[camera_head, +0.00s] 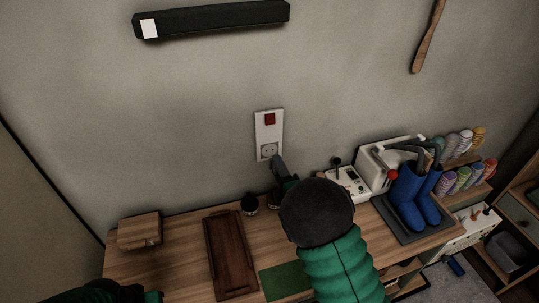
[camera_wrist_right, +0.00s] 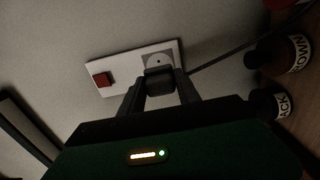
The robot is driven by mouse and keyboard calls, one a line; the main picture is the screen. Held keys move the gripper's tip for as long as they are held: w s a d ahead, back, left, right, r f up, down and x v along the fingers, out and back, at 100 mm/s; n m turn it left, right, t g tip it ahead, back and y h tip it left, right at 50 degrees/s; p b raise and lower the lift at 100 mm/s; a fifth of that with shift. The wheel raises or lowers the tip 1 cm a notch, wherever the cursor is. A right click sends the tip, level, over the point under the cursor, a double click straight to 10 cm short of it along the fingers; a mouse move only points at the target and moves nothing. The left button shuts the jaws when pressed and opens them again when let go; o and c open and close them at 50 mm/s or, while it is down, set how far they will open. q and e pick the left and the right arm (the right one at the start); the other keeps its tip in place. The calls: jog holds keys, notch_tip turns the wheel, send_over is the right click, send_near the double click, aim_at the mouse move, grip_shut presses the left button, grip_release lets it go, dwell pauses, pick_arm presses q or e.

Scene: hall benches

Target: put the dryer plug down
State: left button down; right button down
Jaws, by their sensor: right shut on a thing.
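The dryer plug (camera_wrist_right: 160,82) is a small dark block between the fingertips of my right gripper (camera_wrist_right: 161,90), which is shut on it. The plug is in front of the lower part of the white wall socket (camera_wrist_right: 158,60); I cannot tell whether they touch. A dark cable (camera_wrist_right: 222,52) runs off to the right. In the head view my right gripper (camera_head: 278,163) is just below and right of the socket (camera_head: 268,150), and the plug is hard to make out. The white dryer (camera_head: 373,169) has dark hoses into blue boots (camera_head: 407,192). Only part of my left arm shows at the lower left.
A red switch (camera_head: 270,119) is above the socket. Dark bottles (camera_wrist_right: 284,56) stand close to my right gripper. The wooden bench (camera_head: 187,250) holds a wooden box (camera_head: 139,231), a dark wooden tray (camera_head: 208,255) and a green mat (camera_head: 285,281). Bare wood lies between box and tray.

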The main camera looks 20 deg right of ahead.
jog(key=shift+s, duration=0.35)
jog(key=s+f, duration=0.9)
jog(key=s, duration=0.2)
jog(key=shift+s+d+f+h, duration=0.2)
jog(key=shift+s+h, duration=0.1)
jog(key=shift+s, duration=0.1)
jog(key=c, duration=0.8)
grip_release()
